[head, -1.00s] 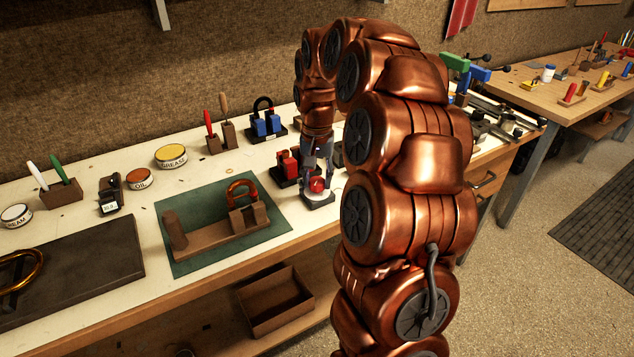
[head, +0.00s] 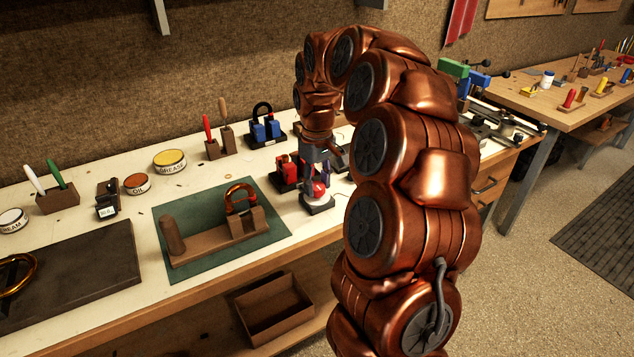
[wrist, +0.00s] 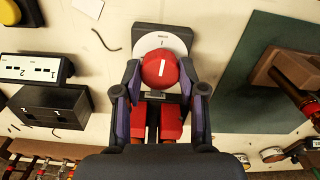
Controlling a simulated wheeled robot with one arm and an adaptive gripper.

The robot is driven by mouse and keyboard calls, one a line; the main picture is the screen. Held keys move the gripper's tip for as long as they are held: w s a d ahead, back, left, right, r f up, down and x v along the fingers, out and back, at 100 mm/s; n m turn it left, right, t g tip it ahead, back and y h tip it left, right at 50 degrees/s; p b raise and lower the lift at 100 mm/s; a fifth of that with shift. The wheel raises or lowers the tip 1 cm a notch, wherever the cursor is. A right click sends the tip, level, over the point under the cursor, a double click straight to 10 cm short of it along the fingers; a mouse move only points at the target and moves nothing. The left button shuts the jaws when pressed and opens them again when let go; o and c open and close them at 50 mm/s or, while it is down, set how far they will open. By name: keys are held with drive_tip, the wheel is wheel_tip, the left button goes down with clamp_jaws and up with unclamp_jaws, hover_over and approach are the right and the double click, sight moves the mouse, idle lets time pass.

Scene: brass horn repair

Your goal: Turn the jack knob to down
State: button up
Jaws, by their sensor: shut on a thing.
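The jack knob (wrist: 160,69) is a round red knob with a white line. It sits on a dark base with a pale plate (wrist: 162,42) on the white bench top. The white line runs nearly up and down in the wrist view. In the head view the knob (head: 319,190) shows small, low under my gripper (head: 318,172). In the wrist view the fingertips of my gripper (wrist: 160,76) are at both sides of the knob, shut on it. The plate's lettering is too small to read.
Two red blocks (wrist: 171,122) stand close beside the knob, partly hidden by my gripper. A dark box (wrist: 52,106) stands to the left in the wrist view. A green mat (head: 178,257) with a wooden stand (head: 215,246) lies left of the knob in the head view.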

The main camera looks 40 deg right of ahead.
sight(317, 185)
drive_tip(key=shift+n, duration=0.4)
drive_tip(key=o, duration=1.1)
drive_tip(key=shift+o, duration=0.2)
wheel_tip(317, 185, up, 12)
idle(0.7)
